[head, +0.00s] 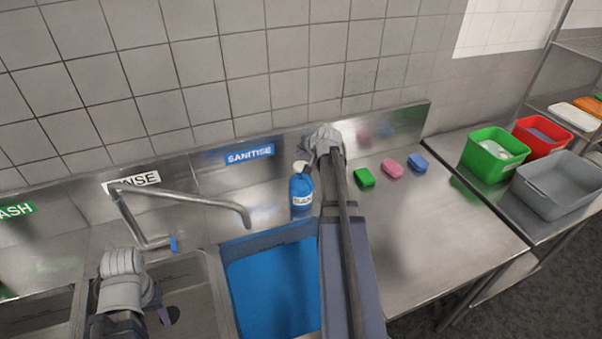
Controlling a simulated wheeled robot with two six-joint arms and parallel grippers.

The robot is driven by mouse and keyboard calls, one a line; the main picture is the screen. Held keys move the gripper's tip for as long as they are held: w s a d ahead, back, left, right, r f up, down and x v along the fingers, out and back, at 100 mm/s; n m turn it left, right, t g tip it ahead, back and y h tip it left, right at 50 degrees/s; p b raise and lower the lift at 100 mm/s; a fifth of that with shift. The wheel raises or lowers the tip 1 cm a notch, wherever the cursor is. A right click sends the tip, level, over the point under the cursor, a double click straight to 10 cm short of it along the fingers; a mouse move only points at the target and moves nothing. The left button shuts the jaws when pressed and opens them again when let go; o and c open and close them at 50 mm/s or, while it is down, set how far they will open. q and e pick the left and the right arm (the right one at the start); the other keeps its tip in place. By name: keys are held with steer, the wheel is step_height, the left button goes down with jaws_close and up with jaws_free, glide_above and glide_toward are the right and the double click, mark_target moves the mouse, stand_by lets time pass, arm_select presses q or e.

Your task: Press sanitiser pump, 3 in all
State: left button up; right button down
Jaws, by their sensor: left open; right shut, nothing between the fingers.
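The blue sanitiser bottle (302,190) with a white label and a white pump top (300,166) stands upright on the steel ledge behind the blue-filled sink. My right gripper (312,149) is shut and empty, just above and beside the pump top. Its fingertips are partly hidden, so I cannot tell whether they touch the pump. My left gripper (160,308) is open and empty over the middle sink, at the lower left.
The sanitise sink (270,285) holds blue liquid. A tap (190,199) arches over the middle sink. Green (364,177), pink (391,168) and blue sponges (417,163) lie right of my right arm. Green (480,150), red and grey tubs (548,199) stand far right.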

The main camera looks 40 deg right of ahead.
mark_target(300, 165)
arm_select(q)
steer(key=shift+f+b, duration=0.85)
steer(key=shift+f, duration=0.55)
arm_select(e)
steer(key=shift+f, duration=1.4)
arm_select(q)
steer(key=shift+f, duration=0.15)
arm_select(e)
steer(key=shift+f, duration=0.1)
arm_select(q)
steer(key=shift+f+b, duration=0.25)
steer(key=shift+b, duration=0.2)
arm_select(e)
steer(key=shift+f, duration=0.3)
arm_select(q)
steer(key=shift+f+b, duration=1)
arm_select(e)
steer(key=shift+f, duration=1)
arm_select(q)
steer(key=shift+r, duration=0.1)
arm_select(e)
steer(key=shift+r, duration=0.1)
arm_select(q)
steer(key=shift+r+p, duration=1.3)
steer(key=shift+p, duration=0.15)
arm_select(e)
steer(key=shift+r, duration=1.3)
